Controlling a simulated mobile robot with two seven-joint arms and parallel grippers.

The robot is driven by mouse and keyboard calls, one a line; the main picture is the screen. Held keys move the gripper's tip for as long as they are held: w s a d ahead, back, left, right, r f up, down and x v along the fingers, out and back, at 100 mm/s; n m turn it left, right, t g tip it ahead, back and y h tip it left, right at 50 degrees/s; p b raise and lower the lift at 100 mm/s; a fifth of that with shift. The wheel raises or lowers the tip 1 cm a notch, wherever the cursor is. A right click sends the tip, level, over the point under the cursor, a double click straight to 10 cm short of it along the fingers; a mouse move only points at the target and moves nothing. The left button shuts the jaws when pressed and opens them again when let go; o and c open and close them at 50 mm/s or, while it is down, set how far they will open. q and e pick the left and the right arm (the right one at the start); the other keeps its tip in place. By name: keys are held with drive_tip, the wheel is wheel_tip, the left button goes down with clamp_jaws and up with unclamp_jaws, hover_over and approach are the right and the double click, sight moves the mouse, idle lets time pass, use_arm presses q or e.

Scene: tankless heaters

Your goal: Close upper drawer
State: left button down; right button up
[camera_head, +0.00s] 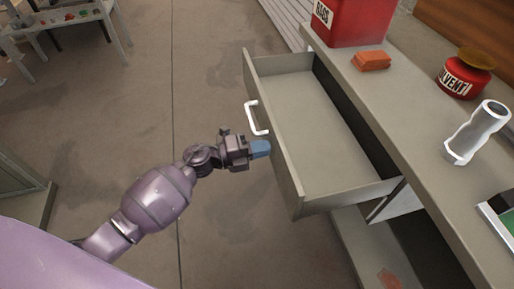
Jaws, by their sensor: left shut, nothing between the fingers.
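The upper drawer (322,128) is pulled well out from under the grey workbench (411,115) and looks empty. Its front panel (274,139) faces left and carries a white handle (257,118). My left gripper (262,149) is shut and empty, with its blue fingertips at the drawer front just below the handle. I cannot tell whether the fingertips touch the panel. My right gripper is not in the view.
A lower shelf (372,250) lies below the drawer. The floor left of the drawer is clear.

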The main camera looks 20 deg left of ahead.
use_arm(q)
drive_tip(key=b, duration=0.2)
approach(346, 143)
drive_tip(key=w+d+r, duration=0.1)
drive_tip(key=d, duration=0.1)
drive_tip(key=w+d+r, duration=0.2)
drive_tip(key=d, duration=0.1)
drive_tip(key=w+d+r, duration=0.1)
drive_tip(key=w+d, duration=0.1)
drive_tip(key=shift+w+d+r, duration=0.15)
drive_tip(key=shift+d+r, duration=0.1)
drive_tip(key=shift+d, duration=0.1)
drive_tip(key=shift+w+d, duration=0.2)
drive_tip(key=shift+d, duration=0.05)
drive_tip(key=shift+d+r, duration=0.1)
drive_tip(key=shift+r, duration=0.2)
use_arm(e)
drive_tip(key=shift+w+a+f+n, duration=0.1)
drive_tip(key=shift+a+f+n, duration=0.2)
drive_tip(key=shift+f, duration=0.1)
use_arm(q)
drive_tip(key=shift+w+r, duration=0.1)
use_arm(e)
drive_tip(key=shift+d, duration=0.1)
